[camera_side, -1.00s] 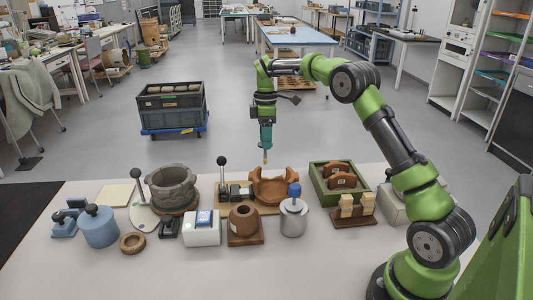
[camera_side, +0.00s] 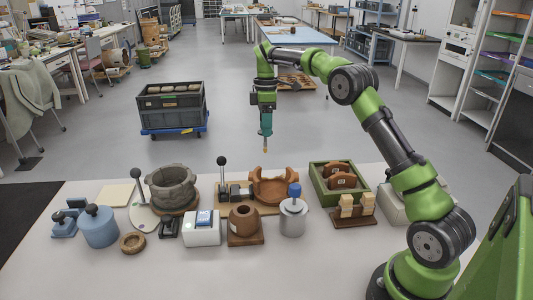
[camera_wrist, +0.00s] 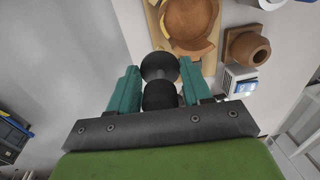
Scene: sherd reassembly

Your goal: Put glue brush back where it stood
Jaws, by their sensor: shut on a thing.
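My gripper (camera_side: 266,136) is shut on the glue brush, above and behind the terracotta vessel. The brush's tan tip (camera_side: 266,150) points down below the fingers in the side view. In the wrist view a dark, rounded handle of the brush (camera_wrist: 159,67) shows between the teal fingers of my gripper (camera_wrist: 162,88). A small brown pot with a dark opening (camera_side: 243,222) stands on a wooden base at the front of the table, and it also shows in the wrist view (camera_wrist: 248,48). I see no brush in it.
The broken terracotta vessel (camera_side: 274,187) stands on a board. A grey canister with a blue knob (camera_side: 293,217) and a white box (camera_side: 202,231) flank the brown pot. A green tray with sherds (camera_side: 319,189) is right, a grey vessel (camera_side: 171,187) left. Air around my gripper is clear.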

